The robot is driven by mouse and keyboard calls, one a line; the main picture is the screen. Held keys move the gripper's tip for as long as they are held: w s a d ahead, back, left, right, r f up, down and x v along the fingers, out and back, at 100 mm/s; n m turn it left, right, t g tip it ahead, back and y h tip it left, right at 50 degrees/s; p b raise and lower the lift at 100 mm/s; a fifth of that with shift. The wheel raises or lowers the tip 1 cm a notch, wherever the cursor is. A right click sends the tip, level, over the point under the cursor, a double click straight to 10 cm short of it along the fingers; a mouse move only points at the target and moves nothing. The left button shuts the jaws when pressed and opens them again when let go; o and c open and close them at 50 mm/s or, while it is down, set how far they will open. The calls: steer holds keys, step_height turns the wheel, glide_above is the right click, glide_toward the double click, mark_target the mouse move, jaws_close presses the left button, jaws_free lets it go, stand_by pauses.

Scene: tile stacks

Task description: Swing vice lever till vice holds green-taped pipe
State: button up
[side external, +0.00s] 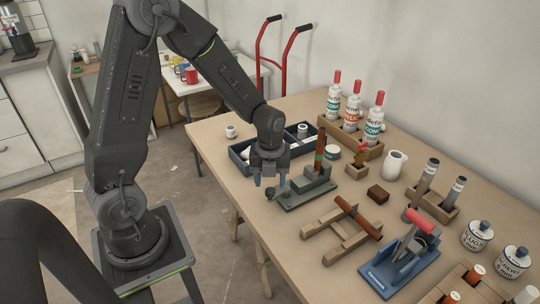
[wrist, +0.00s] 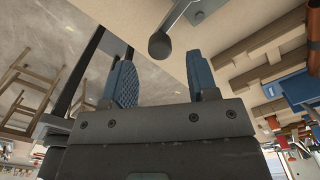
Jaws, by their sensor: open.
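A grey-green vice (side external: 308,192) stands on the workbench, with a reddish-brown pipe upright at it. Green tape (side external: 319,160) bands the pipe. Whether the jaws touch the pipe cannot be told. The vice's lever sticks out toward the bench's front edge and ends in a dark knob (side external: 270,190). In the wrist view the knob (wrist: 160,46) lies just beyond the fingertips, roughly centred between them, and its grey bar (wrist: 173,18) runs up. My gripper (side external: 269,181) is open and empty, at the knob, with blue fingers; it also shows in the wrist view (wrist: 161,75).
A dark blue tray (side external: 238,158) is behind my gripper. A wooden rack (side external: 325,232) with a brown pipe is in front of the vice. A blue clamp (side external: 385,279) with a red handle is nearer the camera. Bottles in a wooden holder (side external: 342,136) stand along the back.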

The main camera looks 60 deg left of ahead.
mark_target(270, 189)
step_height(270, 189, up, 10)
steer(key=shift+r, duration=0.25)
stand_by(0.3)
steer(key=s+d+r+n+t, duration=0.2)
steer(key=s+r+n, duration=0.3)
steer(key=n, duration=0.7)
steer(key=s+d+r+n+t, duration=0.3)
steer(key=s+d+r+n, duration=0.2)
steer(key=s+n, duration=0.3)
steer(key=n, duration=0.4)
steer(key=shift+s+n+t, duration=0.3)
steer(key=shift+n, duration=0.1)
